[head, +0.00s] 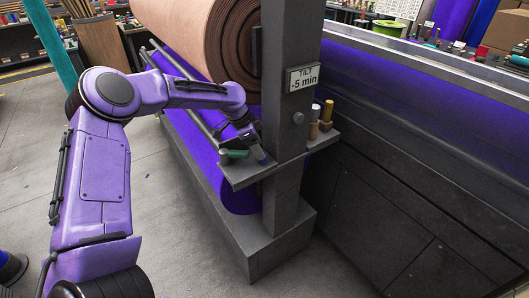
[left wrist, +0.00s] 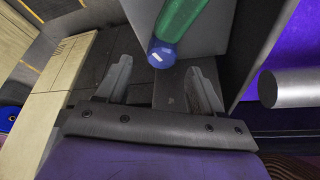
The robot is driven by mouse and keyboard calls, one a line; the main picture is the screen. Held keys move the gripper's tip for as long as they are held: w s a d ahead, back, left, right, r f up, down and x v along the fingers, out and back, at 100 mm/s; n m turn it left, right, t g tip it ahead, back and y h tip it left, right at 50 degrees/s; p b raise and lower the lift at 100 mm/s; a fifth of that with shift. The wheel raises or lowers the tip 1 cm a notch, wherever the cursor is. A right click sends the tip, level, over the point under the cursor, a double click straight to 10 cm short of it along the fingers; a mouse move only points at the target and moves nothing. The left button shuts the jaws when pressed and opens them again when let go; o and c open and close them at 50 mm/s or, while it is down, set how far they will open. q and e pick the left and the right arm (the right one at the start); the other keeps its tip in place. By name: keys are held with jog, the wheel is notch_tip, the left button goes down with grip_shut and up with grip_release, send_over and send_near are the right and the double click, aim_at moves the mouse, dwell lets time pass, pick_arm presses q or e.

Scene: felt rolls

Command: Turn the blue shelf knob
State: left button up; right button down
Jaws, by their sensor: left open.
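In the left wrist view a green cylinder (left wrist: 183,20) ends in a round blue cap (left wrist: 162,53) with a small white mark; this blue end is the likely knob. It appears between and just past the tips of my left gripper (left wrist: 160,75), whose two fingers are apart with nothing held. Contact cannot be told. In the head view my left gripper (head: 248,138) is at the left end of the grey shelf (head: 244,174), beside a green piece (head: 234,154). The blue end is not clearly seen there. My right gripper is not in view.
A grey post (head: 290,130) with a "TILT -5 min" sign (head: 303,78) rises behind the shelf. Yellow (head: 328,111) and brown (head: 313,130) cylinders stand at its right. A large brown felt roll (head: 190,30) is above my forearm. A grey bar end (left wrist: 290,88) shows at right.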

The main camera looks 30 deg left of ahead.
pick_arm(q)
jog(key=x, duration=0.5)
jog(key=shift+w+p, duration=0.15)
jog(key=shift+p, duration=0.15)
jog(key=shift+c, duration=0.7)
jog(key=c, duration=0.9)
